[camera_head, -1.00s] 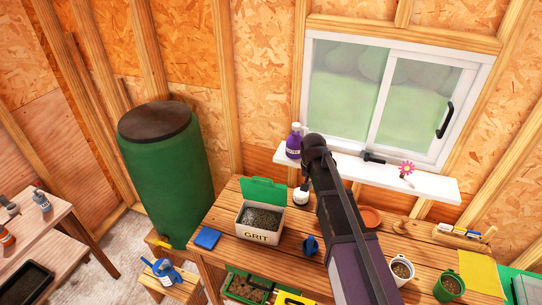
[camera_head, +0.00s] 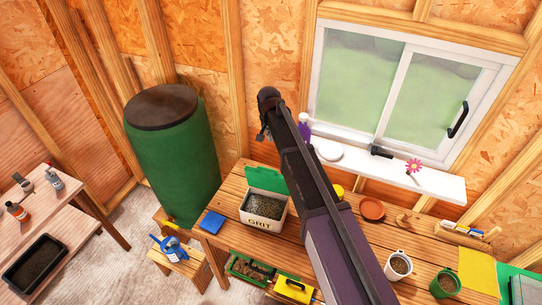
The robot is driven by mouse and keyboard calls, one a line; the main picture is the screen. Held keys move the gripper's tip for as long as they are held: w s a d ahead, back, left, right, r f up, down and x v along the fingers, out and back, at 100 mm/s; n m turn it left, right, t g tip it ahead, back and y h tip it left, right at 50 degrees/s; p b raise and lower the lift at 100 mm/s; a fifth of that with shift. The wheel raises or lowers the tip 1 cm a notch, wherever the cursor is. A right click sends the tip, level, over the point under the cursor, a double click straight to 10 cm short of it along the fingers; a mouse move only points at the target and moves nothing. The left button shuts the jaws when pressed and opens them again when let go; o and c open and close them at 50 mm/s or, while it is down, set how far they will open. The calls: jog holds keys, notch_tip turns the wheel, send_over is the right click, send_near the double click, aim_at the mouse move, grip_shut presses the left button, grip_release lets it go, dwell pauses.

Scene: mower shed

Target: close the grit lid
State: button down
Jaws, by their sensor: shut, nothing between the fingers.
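The grit box (camera_head: 262,222) is a white tub marked GRIT, standing on the wooden workbench and filled with dark grit. Its green lid (camera_head: 266,180) is open, standing up along the back edge of the tub. My gripper (camera_head: 262,136) is shut and empty. In the picture it shows above the lid, in front of the wall beside the window, apart from the lid. My arm crosses the picture just right of the box.
A blue pad (camera_head: 212,222) lies left of the box on the bench (camera_head: 232,188). A tall green barrel (camera_head: 175,155) stands behind left. A purple bottle (camera_head: 304,127) is on the white sill (camera_head: 440,184). A terracotta saucer (camera_head: 372,209) lies right of my arm.

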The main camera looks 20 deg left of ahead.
jog(key=shift+f, duration=0.1)
jog(key=shift+s+d+f+b, duration=0.1)
jog(key=shift+s+f+b, duration=0.3)
jog(key=shift+f+b, duration=1.5)
jog(key=shift+s+f+b, duration=0.45)
jog(key=shift+f+b, duration=1.4)
jog(key=shift+s+d+f+b, duration=0.1)
jog(key=shift+s+f+b, duration=0.3)
jog(key=shift+f+b, duration=1.5)
jog(key=shift+a, duration=0.1)
